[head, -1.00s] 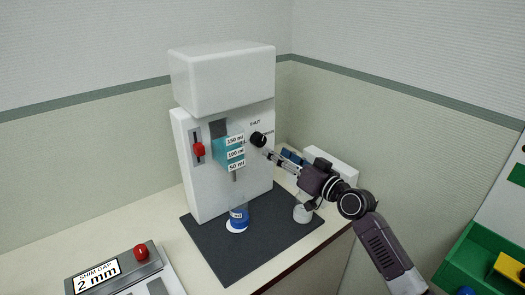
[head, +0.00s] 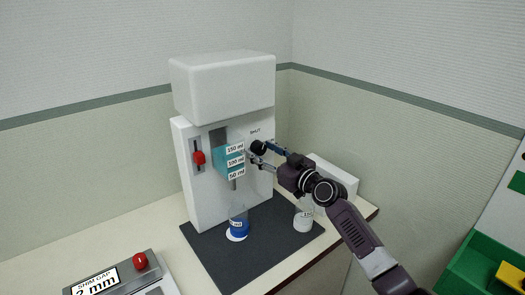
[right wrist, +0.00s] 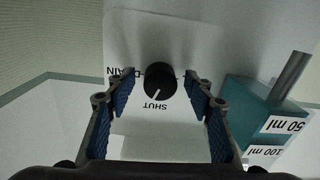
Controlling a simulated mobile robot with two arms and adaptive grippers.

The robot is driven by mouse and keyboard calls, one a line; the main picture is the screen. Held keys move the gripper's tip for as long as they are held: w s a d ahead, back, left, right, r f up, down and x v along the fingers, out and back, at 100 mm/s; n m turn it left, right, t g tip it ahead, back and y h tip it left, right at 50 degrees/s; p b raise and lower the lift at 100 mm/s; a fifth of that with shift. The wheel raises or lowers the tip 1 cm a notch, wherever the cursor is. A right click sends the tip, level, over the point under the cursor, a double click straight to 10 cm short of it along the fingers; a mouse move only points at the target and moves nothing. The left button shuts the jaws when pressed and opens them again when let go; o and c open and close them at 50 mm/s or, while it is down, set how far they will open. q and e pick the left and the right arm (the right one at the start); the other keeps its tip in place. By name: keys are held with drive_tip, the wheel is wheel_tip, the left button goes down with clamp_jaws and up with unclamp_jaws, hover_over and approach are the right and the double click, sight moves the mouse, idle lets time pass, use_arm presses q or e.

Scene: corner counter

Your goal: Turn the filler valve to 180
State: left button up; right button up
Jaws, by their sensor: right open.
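The filler valve is a black round knob (head: 258,147) on the front of the white filler machine (head: 208,195). In the right wrist view the knob (right wrist: 160,79) shows upside down, its white pointer line toward the word SHUT, with DRAIN to the left. My right gripper (head: 262,155) is at the machine's front, by the knob. In the right wrist view my right gripper (right wrist: 151,88) is open, one blue-padded finger on each side of the knob, with gaps visible. Whether the fingertips reach past the knob's face is unclear. My left gripper is not in view.
A teal measuring tank (head: 222,160) and red slider (head: 199,158) are left of the knob. A blue-bottomed bottle (head: 238,226) and another white-based bottle (head: 303,222) stand on the dark mat (head: 255,255). A white box (head: 335,175) stands behind my right gripper.

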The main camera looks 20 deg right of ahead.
drive_tip(key=shift+w, duration=0.15)
drive_tip(key=c, duration=1.2)
drive_tip(key=shift+o, duration=0.2)
drive_tip(key=shift+m, duration=0.4)
drive_tip(key=shift+m+b, duration=0.4)
drive_tip(key=shift+m, duration=0.2)
drive_tip(key=m, duration=0.2)
drive_tip(key=shift+a+m, duration=0.1)
drive_tip(key=shift+m, duration=0.2)
drive_tip(key=m, duration=0.4)
drive_tip(key=shift+m, duration=0.3)
drive_tip(key=m, duration=0.4)
drive_tip(key=shift+a+r+m+t+p, duration=0.1)
drive_tip(key=shift+m+t+p, duration=0.2)
drive_tip(key=shift+m+p, duration=0.1)
drive_tip(key=shift+h, duration=0.3)
